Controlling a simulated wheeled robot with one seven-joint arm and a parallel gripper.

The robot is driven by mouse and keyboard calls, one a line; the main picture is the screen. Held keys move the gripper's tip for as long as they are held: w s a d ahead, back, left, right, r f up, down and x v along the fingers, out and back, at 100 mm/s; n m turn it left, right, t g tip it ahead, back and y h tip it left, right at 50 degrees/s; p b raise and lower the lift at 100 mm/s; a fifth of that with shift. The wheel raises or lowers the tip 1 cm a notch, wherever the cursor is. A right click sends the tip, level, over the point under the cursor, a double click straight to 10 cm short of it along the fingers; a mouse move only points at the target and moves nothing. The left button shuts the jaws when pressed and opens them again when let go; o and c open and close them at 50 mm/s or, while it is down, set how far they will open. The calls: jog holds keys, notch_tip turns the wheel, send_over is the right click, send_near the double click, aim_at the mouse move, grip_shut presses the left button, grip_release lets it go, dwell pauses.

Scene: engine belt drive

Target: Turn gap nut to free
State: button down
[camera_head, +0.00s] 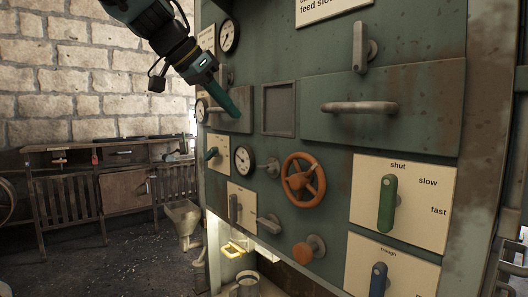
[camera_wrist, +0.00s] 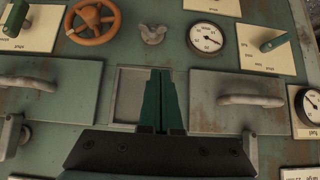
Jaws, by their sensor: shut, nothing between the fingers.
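A grey wing-shaped nut (camera_wrist: 152,34) sits on the green panel between the orange handwheel and a round dial in the wrist view. In the head view it shows (camera_head: 260,163) just right of the lower dial. No readable label marks it as the gap nut. My gripper (camera_head: 231,114) is in front of the panel, higher than the nut, near the left drawer and the square recess. Its green fingers (camera_wrist: 163,73) are together with nothing between them, apart from the nut. In the wrist view they overlap the recess.
The orange handwheel (camera_head: 303,180) and a dial (camera_head: 243,160) flank the nut. Drawer handles (camera_head: 359,107) stick out above. A green lever (camera_head: 387,203) and a blue lever (camera_head: 378,279) stand on cream plates at right. A bench (camera_head: 125,187) is at the far left.

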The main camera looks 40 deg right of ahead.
jog(key=p, duration=0.4)
send_over(268, 169)
jog(key=w, duration=0.3)
jog(key=f, duration=0.6)
jog(key=shift+a+f, duration=0.3)
jog(key=shift+f, duration=0.05)
jog(key=shift+w+f, duration=0.1)
jog(key=shift+f, duration=2.05)
